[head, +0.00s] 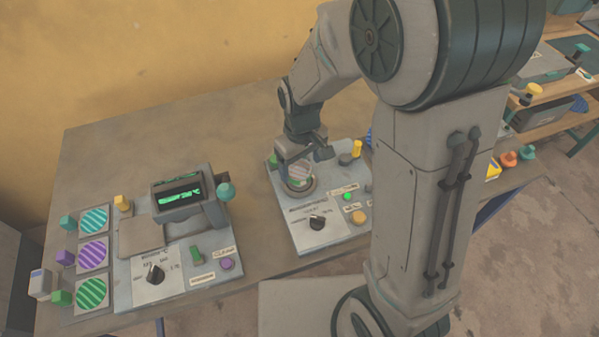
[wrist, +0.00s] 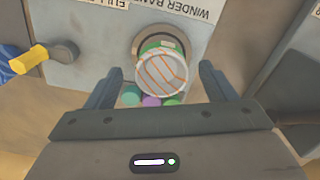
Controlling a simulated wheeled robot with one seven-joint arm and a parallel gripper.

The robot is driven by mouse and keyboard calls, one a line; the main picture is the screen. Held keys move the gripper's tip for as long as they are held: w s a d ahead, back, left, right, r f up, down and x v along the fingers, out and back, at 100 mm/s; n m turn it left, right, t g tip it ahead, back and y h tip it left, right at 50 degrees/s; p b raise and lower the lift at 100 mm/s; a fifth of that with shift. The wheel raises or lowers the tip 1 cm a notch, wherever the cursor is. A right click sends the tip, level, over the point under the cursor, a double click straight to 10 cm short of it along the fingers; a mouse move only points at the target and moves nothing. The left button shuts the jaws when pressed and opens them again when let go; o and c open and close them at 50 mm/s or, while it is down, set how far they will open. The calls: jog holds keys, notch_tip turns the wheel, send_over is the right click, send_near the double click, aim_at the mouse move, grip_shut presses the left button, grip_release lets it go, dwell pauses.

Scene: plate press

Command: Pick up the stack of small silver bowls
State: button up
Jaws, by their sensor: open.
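I cannot make out any stack of small silver bowls in either view. My gripper (head: 299,158) is over the right-hand machine (head: 333,229) in the head view. In the wrist view my gripper (wrist: 160,70) is open, with one finger on each side of a round pale disc with orange stripes (wrist: 162,72). The disc sits over a round ring (wrist: 184,44) on the machine, with a green edge showing behind it. It also shows between the fingers in the head view (head: 300,172). Whether the fingers touch it, I cannot tell.
A machine with a green-lit display (head: 179,190) stands left on the table. Plates with teal (head: 93,221), purple (head: 92,252) and green (head: 90,292) striped discs lie beside it. A yellow knob (wrist: 29,60) is at the left in the wrist view. The table's back left is clear.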

aim_at(300, 169)
jog(key=shift+a+f, duration=0.1)
jog(key=shift+f, duration=2.15)
jog(key=c, duration=1.1)
jog(key=shift+r, duration=0.15)
